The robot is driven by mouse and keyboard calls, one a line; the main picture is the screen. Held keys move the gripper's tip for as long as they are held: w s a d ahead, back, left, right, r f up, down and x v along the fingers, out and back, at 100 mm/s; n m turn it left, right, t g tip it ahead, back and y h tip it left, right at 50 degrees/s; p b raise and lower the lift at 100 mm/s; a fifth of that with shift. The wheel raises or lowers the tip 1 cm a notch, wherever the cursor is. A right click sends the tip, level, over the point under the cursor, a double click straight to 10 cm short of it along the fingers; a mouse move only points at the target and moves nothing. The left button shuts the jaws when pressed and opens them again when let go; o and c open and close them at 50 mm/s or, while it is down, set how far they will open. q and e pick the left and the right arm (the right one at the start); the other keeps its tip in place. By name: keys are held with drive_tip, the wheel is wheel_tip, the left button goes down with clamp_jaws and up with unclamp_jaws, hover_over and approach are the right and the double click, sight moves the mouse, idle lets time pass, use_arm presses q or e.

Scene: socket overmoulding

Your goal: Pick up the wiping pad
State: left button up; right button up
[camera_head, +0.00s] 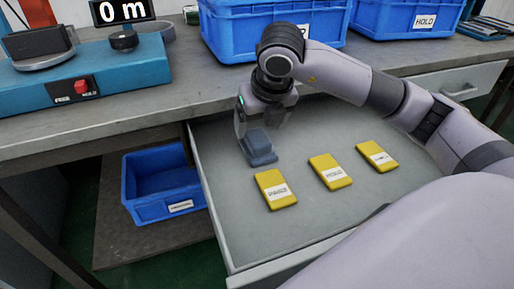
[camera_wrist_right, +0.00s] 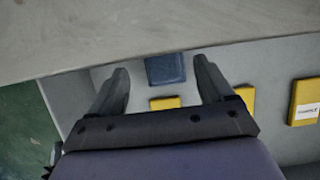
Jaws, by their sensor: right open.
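The wiping pad (camera_head: 259,148) is a dark blue-grey block lying in the open drawer, near its back left. My right gripper (camera_head: 258,133) is over the pad in the head view, with its fingers pointing down. In the right wrist view the pad (camera_wrist_right: 166,69) shows between and beyond the two open fingers of my right gripper (camera_wrist_right: 163,84). I cannot tell from these views whether the fingers touch the pad. My left gripper is not in view.
Three yellow labelled blocks, left (camera_head: 275,189), middle (camera_head: 330,172) and right (camera_head: 377,157), lie in the drawer (camera_head: 300,225). The worktop edge (camera_head: 400,68) overhangs the drawer's back. A blue bin (camera_head: 160,190) stands on the lower shelf. Other blue bins (camera_head: 270,30) stand on the worktop.

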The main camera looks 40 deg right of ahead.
sight(258, 137)
drive_tip(key=b+x, duration=0.1)
drive_tip(key=x, duration=0.3)
drive_tip(key=shift+s+d+f, duration=0.1)
drive_tip(key=shift+d, duration=0.05)
drive_tip(key=shift+f, duration=0.1)
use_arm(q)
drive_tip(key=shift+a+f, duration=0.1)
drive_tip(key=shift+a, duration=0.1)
use_arm(e)
drive_tip(key=shift+c, duration=0.3)
drive_tip(key=c, duration=1.1)
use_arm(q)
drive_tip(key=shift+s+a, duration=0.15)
use_arm(e)
drive_tip(key=shift+r, duration=0.25)
